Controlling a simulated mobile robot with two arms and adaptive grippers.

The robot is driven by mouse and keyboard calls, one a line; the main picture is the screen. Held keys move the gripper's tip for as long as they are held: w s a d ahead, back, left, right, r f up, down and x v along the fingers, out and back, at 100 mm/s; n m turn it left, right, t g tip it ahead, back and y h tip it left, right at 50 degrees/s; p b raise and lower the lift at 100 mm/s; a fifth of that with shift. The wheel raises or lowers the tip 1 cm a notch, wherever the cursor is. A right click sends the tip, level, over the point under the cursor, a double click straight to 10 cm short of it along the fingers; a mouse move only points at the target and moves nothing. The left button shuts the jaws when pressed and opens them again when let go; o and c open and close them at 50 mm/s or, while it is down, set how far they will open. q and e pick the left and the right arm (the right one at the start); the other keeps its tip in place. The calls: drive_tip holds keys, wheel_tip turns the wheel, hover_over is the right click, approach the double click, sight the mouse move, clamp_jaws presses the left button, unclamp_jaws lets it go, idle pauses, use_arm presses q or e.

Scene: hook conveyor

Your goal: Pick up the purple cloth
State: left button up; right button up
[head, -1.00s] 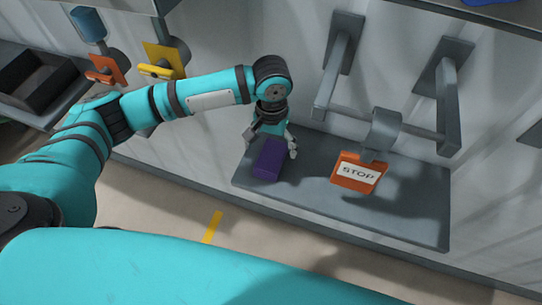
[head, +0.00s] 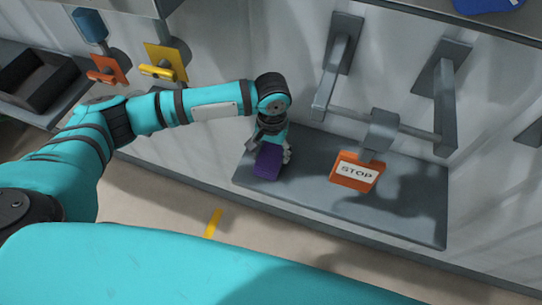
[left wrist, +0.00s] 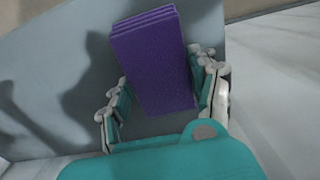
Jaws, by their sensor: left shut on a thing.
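The purple cloth (head: 268,163) is a folded block at the left end of a grey shelf (head: 405,210). My left gripper (head: 271,154) reaches down over it, with a finger on each side. In the left wrist view the cloth (left wrist: 150,58) stands between the two fingers of the left gripper (left wrist: 165,97), which is shut on it. I cannot tell whether the cloth is clear of the shelf. My right gripper is not in view.
Yellow (head: 165,63) and orange (head: 107,69) handles and a dark bin (head: 38,80) are at the left.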

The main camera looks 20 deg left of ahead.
sight(271, 155)
use_arm(q)
drive_tip(key=shift+r, duration=0.45)
drive_tip(key=shift+s+d+r+b, duration=0.1)
drive_tip(key=shift+s+r+b, duration=0.1)
drive_tip(key=shift+r+b, duration=0.35)
drive_tip(key=shift+s+r+b, duration=0.2)
drive_tip(key=shift+r, duration=0.5)
drive_tip(key=s+d, duration=0.1)
drive_tip(key=s, duration=0.4)
drive_tip(key=s+r+b, duration=0.1)
drive_tip(key=s, duration=0.4)
drive_tip(key=s+d+b, duration=0.1)
drive_tip(key=s, duration=0.4)
drive_tip(key=shift+d+r, duration=0.3)
